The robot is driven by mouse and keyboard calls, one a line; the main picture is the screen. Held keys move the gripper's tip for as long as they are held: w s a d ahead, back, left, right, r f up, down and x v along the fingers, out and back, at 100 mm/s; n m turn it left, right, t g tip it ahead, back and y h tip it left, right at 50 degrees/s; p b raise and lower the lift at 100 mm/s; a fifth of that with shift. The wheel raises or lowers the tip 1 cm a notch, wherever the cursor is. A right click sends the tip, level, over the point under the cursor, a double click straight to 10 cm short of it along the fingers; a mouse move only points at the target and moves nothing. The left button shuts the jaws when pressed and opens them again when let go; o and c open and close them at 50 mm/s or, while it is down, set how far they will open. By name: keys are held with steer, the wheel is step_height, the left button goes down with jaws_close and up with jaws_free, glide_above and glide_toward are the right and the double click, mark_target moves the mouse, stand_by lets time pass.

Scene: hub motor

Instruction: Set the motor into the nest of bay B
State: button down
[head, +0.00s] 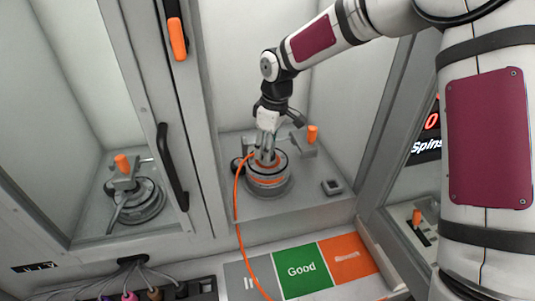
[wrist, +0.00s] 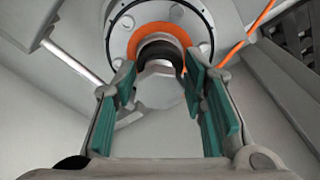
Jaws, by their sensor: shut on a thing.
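The motor (head: 267,170) is a grey round hub with orange bands, in the middle bay. It is upright over the grey round nest (head: 270,190); I cannot tell whether it is fully seated. My gripper (head: 266,150) reaches down from above and is shut on the motor's central shaft. An orange cable (head: 237,210) runs from the motor over the bay's front edge.
A grey post with an orange-tipped lever (head: 312,134) stands right behind the motor. A small dark socket (head: 332,187) is on the bay floor. The left bay has a similar fixture (head: 137,200) behind a door frame with a black handle (head: 172,165). A green "Good" panel (head: 302,269) lies in front.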

steer(key=w+b, duration=0.1)
steer(key=w, duration=0.1)
steer(key=shift+w, duration=0.3)
steer(key=shift+s+f+b, duration=0.15)
steer(key=shift+f+b, duration=0.3)
steer(key=shift+f, duration=1)
steer(key=shift+r, duration=0.3)
steer(key=shift+f, duration=0.25)
steer(key=shift+f, duration=0.25)
steer(key=shift+f+b, duration=0.4)
steer(key=shift+f, duration=0.55)
stand_by(0.5)
